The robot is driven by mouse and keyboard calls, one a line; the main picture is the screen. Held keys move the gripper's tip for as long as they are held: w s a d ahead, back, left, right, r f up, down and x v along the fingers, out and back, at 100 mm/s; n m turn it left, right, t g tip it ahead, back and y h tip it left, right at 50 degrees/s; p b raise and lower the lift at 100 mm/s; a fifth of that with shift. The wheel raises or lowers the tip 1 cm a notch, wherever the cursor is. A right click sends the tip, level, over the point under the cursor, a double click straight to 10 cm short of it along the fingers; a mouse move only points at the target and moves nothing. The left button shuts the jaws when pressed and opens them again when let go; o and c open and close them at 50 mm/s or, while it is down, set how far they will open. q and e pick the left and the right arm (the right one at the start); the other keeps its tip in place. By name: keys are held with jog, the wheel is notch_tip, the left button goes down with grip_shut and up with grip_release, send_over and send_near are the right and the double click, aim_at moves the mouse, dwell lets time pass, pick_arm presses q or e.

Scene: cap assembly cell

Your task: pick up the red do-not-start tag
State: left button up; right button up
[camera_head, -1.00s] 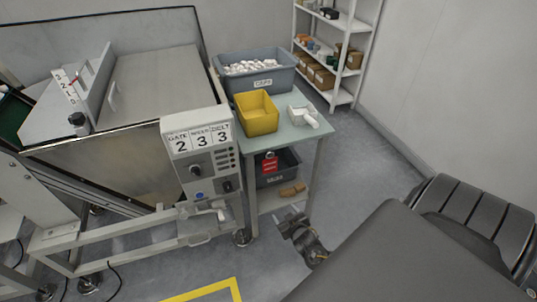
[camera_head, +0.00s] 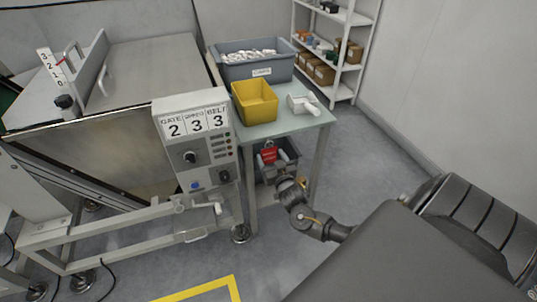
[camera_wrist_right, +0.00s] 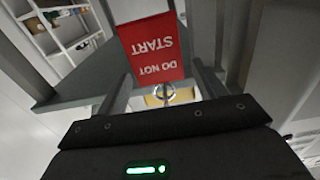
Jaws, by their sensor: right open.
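The red do-not-start tag (camera_head: 268,155) hangs at the front of the small green-topped table, below its top. My right gripper (camera_head: 272,171) is just below and in front of the tag in the head view. In the right wrist view the tag (camera_wrist_right: 153,48) shows upside down, with its white lettering readable and a metal ring (camera_wrist_right: 165,93) at its end. The fingers of my right gripper (camera_wrist_right: 163,77) are open, one to each side of the tag's lettered end; I cannot tell whether they touch it. My left gripper is out of view.
The table (camera_head: 283,126) carries a yellow bin (camera_head: 255,104), a grey-blue crate (camera_head: 256,69) of white parts and a white scoop (camera_head: 303,105). The control panel (camera_head: 194,145) stands close on the left. Floor to the right is clear.

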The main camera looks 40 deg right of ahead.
aim_at(269, 152)
jog(key=shift+x, duration=2.65)
jog(key=shift+s+d+r, duration=0.1)
jog(key=shift+r, duration=0.1)
jog(key=c, duration=0.7)
